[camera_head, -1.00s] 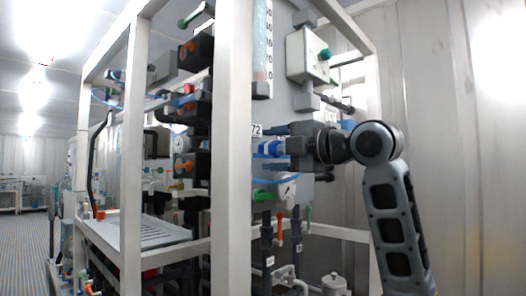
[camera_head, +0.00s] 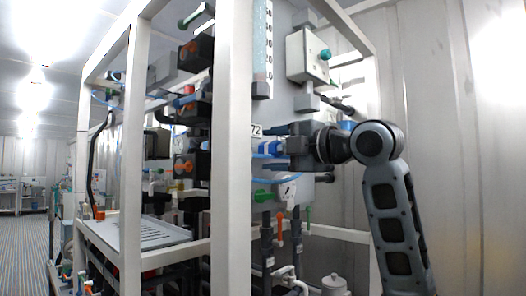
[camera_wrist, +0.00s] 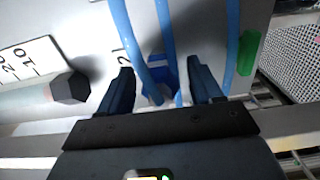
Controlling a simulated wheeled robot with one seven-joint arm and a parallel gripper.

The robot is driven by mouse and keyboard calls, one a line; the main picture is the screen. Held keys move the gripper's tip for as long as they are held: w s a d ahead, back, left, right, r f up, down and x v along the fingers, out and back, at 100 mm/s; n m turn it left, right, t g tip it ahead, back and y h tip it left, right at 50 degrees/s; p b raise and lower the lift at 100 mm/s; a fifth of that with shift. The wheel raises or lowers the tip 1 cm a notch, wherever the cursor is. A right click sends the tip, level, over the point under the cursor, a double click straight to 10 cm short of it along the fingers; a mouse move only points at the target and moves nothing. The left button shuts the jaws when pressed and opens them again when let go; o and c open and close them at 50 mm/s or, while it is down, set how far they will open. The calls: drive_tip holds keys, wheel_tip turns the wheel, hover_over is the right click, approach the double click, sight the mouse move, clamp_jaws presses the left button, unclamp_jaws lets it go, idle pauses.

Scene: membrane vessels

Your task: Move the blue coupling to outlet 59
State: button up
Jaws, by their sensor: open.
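The blue coupling (camera_wrist: 167,76) is in the wrist view, on the grey panel between the fingers of my gripper (camera_wrist: 163,88), with blue tubing running up from it. My gripper is open, one finger on each side of the coupling; I cannot tell whether they touch it. In the head view my gripper (camera_head: 285,147) is at the panel beside a blue fitting (camera_head: 267,148), just right of the white post. A label reading 72 (camera_head: 257,130) is above it. I cannot make out an outlet marked 59.
A white frame post (camera_head: 232,150) stands close left of my gripper. A flow tube with a scale (camera_head: 262,50) and a grey box (camera_head: 308,55) are above. A green handle (camera_wrist: 247,52) is right of the fingers.

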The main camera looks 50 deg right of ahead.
idle(0.3)
clamp_jaws()
idle(0.5)
drive_tip(key=shift+s, duration=0.15)
drive_tip(key=shift+s+d+b, duration=0.1)
drive_tip(key=shift+s+b, duration=0.25)
drive_tip(key=shift+s, duration=2.5)
